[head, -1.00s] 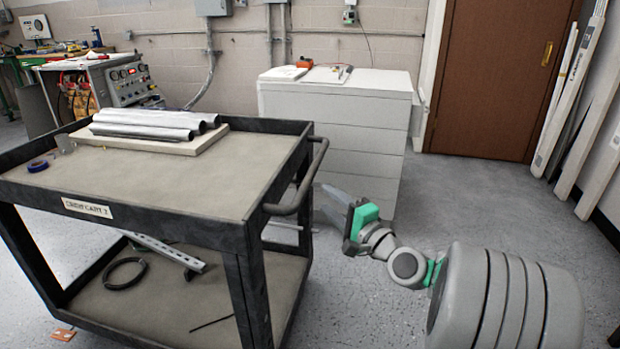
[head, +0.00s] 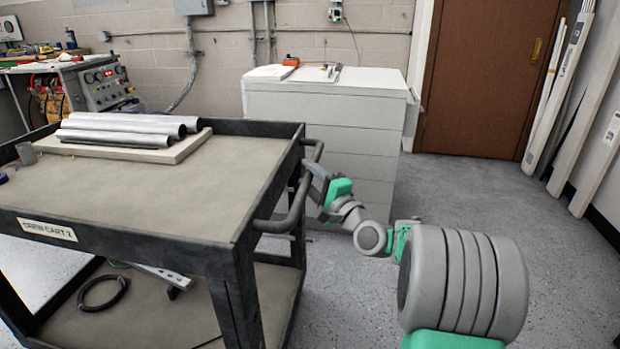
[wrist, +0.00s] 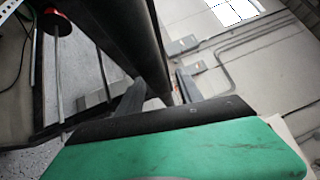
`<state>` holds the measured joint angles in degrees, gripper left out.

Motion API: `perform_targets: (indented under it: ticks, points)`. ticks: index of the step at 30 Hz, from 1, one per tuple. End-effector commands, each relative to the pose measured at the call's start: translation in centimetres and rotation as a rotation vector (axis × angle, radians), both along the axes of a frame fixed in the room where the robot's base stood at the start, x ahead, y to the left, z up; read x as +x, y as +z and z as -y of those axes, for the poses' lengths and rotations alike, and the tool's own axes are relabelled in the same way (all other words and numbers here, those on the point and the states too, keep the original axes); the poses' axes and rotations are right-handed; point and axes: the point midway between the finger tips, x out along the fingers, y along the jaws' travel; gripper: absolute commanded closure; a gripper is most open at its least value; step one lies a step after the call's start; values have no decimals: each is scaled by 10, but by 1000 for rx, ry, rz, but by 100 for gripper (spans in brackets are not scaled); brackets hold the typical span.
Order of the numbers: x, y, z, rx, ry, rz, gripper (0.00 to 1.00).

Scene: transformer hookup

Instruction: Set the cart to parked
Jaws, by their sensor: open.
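The cart (head: 130,205) is a dark two-shelf utility cart with a label on its near side, standing at the left of the head view. Its push handle (head: 292,205) is a dark bar at the right end. My gripper (head: 312,180) is right beside the handle, on its far right side. In the wrist view the open fingers (wrist: 158,95) stand with the dark handle bar (wrist: 130,40) running between or just before them. I cannot tell whether they touch it. The cart's wheels are out of view.
Metal pipes (head: 120,130) lie on a board on the cart's top. A coil of black cable (head: 103,292) lies on the lower shelf. A white cabinet (head: 325,125) stands behind the handle. Open floor (head: 460,190) lies to the right, before a brown door (head: 490,80).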

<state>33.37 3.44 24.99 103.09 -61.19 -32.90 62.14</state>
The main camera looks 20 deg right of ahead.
Motion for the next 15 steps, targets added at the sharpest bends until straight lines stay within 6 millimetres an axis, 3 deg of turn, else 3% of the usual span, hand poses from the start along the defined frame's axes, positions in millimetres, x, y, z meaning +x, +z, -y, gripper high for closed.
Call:
perform_targets:
  ticks: [6,15]
  points:
    - [0,0,1,-1,-2,0,58]
    - [0,0,2,-1,-3,0,83]
